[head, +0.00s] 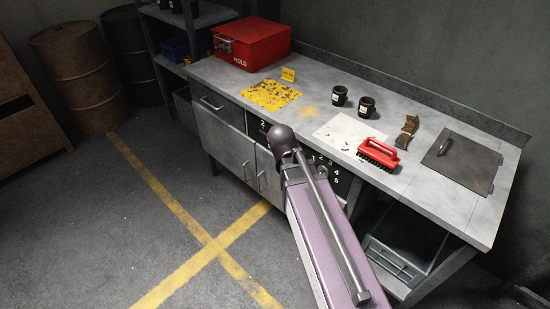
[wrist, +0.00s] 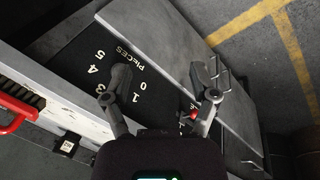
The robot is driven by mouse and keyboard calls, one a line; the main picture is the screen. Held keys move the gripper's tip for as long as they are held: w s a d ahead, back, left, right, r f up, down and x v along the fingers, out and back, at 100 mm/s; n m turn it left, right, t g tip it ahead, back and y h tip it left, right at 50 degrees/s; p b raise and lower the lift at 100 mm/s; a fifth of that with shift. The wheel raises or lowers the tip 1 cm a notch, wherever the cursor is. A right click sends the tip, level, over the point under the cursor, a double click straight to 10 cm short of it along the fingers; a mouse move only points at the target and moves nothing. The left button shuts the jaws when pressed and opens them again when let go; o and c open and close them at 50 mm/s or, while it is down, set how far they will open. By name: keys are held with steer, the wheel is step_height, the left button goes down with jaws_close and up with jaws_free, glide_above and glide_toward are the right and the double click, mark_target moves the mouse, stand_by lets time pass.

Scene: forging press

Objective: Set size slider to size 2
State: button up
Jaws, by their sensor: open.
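In the wrist view my gripper (wrist: 160,74) is open, with its two fingers apart and nothing held between them. The left finger overlaps a dark panel (wrist: 95,50) marked "PIECES" and numbers. The right finger lies over the edge of a grey door (wrist: 165,55). A small red part (wrist: 190,117) shows beside the right finger; I cannot tell whether it is the slider's knob. In the head view a numbered dark panel (head: 340,184) and another strip with a "2" (head: 262,124) are on the bench front. My arm covers much of that front; the slider and its setting are not clear.
The grey bench (head: 400,205) carries a red box (head: 250,42), a yellow mat (head: 271,95), two dark cups (head: 367,107) and a red brush (head: 378,153). The floor at left is open.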

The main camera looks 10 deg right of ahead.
steer(key=w+a+f+m+t+h+b, duration=0.3)
steer(key=w+f+m+h+b, duration=0.3)
steer(key=w+f+b, duration=0.7)
steer(key=w+a+m+t+h+b, duration=0.1)
steer(key=w+a+t+h+b, duration=0.1)
steer(key=a+b, duration=0.3)
steer(key=w+a+r+m+t+h+b, duration=0.1)
steer(key=w+a+h+b, duration=0.3)
steer(key=b, duration=0.6)
steer(key=shift+w+a+r+m+t+h, duration=0.25)
steer(key=shift+a+m+t+h, duration=0.25)
steer(key=shift+a+t+h, duration=0.3)
steer(key=x, duration=1.3)
steer(key=shift+w+d+f, duration=0.1)
steer(key=shift+d+f, duration=0.15)
steer(key=shift+d, duration=0.05)
jaws_close()
